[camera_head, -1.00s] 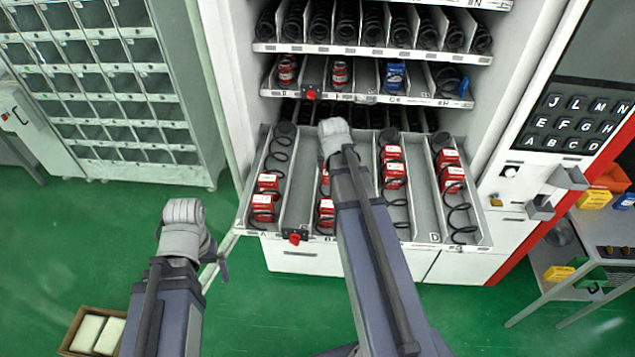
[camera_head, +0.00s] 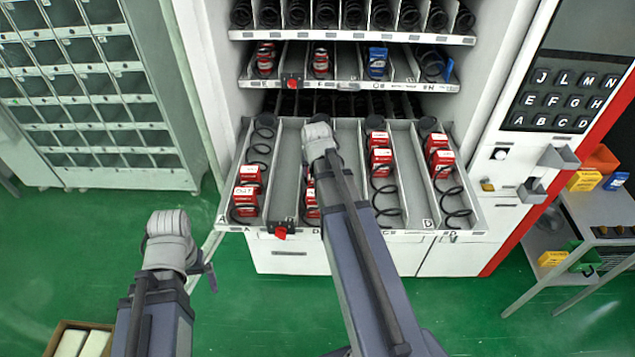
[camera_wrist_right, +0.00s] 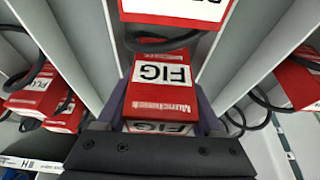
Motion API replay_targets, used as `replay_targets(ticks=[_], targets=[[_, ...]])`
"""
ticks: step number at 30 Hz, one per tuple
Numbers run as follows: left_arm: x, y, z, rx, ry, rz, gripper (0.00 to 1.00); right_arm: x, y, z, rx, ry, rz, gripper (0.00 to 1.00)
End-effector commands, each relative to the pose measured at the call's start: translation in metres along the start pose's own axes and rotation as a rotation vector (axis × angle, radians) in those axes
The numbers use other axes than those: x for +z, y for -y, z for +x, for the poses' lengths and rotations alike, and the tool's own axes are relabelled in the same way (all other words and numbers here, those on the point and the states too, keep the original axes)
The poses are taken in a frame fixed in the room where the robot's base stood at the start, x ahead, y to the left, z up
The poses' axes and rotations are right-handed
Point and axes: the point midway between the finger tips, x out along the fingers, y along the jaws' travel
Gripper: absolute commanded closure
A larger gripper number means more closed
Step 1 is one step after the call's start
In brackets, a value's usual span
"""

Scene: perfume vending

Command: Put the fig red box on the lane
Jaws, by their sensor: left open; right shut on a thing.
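The fig red box (camera_wrist_right: 158,90), with a white label reading FIG upside down, is in my right gripper (camera_wrist_right: 157,125) in the right wrist view. The gripper is shut on it, above a grey lane. Another red box (camera_wrist_right: 180,10) with a white label stands just beyond it in line with a black coil. Red boxes show in lanes A (camera_head: 246,195), C (camera_head: 381,162) and D (camera_head: 441,158). My left gripper (camera_head: 207,275) is open and empty, left of the tray, partly hidden by its wrist.
Upper shelves (camera_head: 350,87) with coils, cans and a blue item are behind the tray. A keypad panel (camera_head: 555,110) and side table (camera_head: 610,215) stand right. A carton (camera_head: 80,335) lies bottom left. Green floor is open in front.

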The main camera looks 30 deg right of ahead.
Motion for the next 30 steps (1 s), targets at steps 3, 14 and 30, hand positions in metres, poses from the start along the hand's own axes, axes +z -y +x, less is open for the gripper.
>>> replay_targets(ticks=[3, 14, 30], targets=[[-0.001, -0.002, 0.020, -0.001, 0.000, 0.003, 0.02, 0.008, 0.000, 0.019, 0.000, 0.000, 0.000, 0.92], [-0.002, -0.003, 0.030, -0.001, 0.000, 0.006, 0.02, 0.012, 0.000, 0.028, 0.000, 0.000, 0.000, 0.92], [-0.002, -0.003, 0.033, -0.001, 0.000, 0.005, 0.02, 0.013, 0.000, 0.031, 0.000, 0.000, 0.000, 0.02]])
